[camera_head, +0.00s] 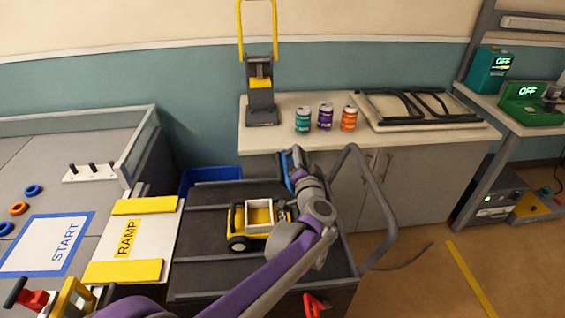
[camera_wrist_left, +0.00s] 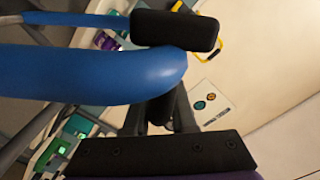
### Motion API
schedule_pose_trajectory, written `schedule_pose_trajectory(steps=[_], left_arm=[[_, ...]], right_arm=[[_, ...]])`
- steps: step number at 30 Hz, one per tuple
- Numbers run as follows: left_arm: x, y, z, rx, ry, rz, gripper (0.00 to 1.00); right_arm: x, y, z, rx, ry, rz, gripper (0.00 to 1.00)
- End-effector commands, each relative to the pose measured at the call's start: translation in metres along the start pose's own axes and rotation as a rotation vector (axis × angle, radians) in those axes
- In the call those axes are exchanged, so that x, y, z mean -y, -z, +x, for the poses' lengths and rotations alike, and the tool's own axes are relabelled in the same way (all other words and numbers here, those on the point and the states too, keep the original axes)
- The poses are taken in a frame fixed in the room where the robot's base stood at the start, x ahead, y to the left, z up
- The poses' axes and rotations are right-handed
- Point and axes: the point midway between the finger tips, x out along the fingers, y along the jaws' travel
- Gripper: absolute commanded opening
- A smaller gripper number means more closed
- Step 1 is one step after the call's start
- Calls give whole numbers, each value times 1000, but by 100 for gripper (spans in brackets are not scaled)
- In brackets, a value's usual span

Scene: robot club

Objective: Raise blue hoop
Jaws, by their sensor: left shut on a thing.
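The blue hoop (camera_wrist_left: 90,75) shows large and close in the left wrist view, a thick blue tube curving across the left half. In the head view the blue hoop (camera_head: 286,172) is a narrow blue band, seen nearly edge-on beyond the cart's middle. My left gripper (camera_head: 298,163) is shut on it, at the end of my purple and grey arm. In the left wrist view the dark pads of my left gripper (camera_wrist_left: 170,75) lie on either side of the tube. Part of the hoop is hidden by the gripper. My right gripper is not in view.
A cart (camera_head: 205,268) stands below, carrying a yellow and white toy vehicle (camera_head: 238,243). Behind it, a cabinet (camera_head: 270,137) holds several cans and a black frame (camera_head: 410,105). A blue bin (camera_head: 210,174) is behind the cart. Left is a walled field with a ramp (camera_head: 150,235) and small rings.

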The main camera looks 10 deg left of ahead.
Motion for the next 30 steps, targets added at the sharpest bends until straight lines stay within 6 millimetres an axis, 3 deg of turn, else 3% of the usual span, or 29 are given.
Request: schedule_pose_trajectory(steps=[8, 15, 24, 30], left_arm=[[-33, 47, -1, -2, -3, 258, 0], [-66, 77, -1, -1, -4, 260, 0], [-104, 96, -1, 2, -5, 255, 0], [-118, 100, 0, 4, -2, 255, 0]], right_arm=[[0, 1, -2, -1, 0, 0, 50], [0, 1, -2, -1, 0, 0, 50], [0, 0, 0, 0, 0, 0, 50], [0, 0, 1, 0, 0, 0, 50]])
